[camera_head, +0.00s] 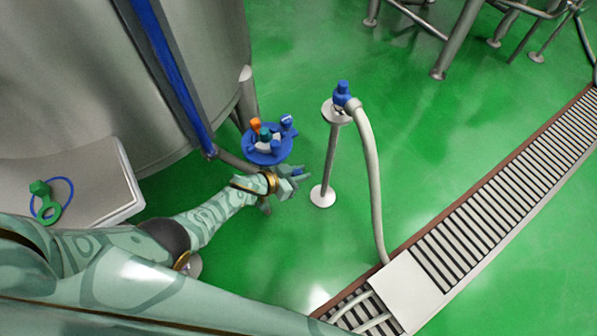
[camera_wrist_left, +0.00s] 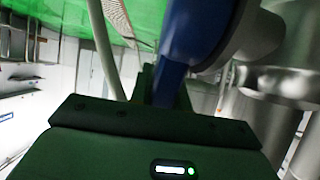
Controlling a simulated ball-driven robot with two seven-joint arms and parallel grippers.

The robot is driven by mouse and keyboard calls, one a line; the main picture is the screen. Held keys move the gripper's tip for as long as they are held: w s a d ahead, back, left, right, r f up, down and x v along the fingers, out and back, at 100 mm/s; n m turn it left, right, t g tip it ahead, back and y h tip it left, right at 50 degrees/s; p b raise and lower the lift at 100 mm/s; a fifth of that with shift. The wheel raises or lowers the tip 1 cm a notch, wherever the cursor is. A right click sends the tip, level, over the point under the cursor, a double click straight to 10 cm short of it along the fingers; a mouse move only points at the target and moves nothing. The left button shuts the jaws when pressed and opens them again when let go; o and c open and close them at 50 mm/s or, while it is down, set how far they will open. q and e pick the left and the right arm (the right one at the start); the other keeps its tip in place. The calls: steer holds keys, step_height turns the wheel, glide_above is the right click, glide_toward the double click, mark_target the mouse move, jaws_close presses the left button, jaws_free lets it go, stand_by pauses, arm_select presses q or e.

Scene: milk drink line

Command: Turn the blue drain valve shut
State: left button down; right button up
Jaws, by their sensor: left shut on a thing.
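The blue handle of the drain valve (camera_wrist_left: 182,50) runs down between my fingers in the left wrist view. A small blue piece of it (camera_head: 298,171) shows at the fingertips in the head view, low beside the tank. My left gripper (camera_head: 291,181) is shut on this handle. The gripper's dark body fills the bottom of the left wrist view, and the fingers hide the handle's lower part. The steel valve body and pipe (camera_wrist_left: 285,80) show to the right of the handle. My right gripper is not in view.
A large steel tank (camera_head: 75,90) stands at left. A blue round holder (camera_head: 266,156) with coloured pieces sits just above my gripper. A steel post (camera_head: 331,165) with a blue-topped fitting (camera_head: 342,92) and hose (camera_head: 375,185) stands to the right, before a floor drain grate (camera_head: 500,195).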

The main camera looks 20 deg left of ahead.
arm_select(q)
steer(key=c, duration=1.3)
jaws_free()
steer(key=shift+s+a+r, duration=0.1)
steer(key=shift+a+r, duration=0.05)
steer(key=shift+r, duration=0.05)
steer(key=shift+s+a+p, duration=0.65)
steer(key=shift+s+a, duration=0.65)
steer(key=shift+s, duration=0.4)
steer(key=shift+s+a+p, duration=0.65)
steer(key=shift+s+a, duration=0.65)
steer(key=shift+s, duration=0.35)
steer(key=shift+s+a+p, duration=0.65)
steer(key=shift+s+a, duration=0.65)
steer(key=shift+s, duration=0.4)
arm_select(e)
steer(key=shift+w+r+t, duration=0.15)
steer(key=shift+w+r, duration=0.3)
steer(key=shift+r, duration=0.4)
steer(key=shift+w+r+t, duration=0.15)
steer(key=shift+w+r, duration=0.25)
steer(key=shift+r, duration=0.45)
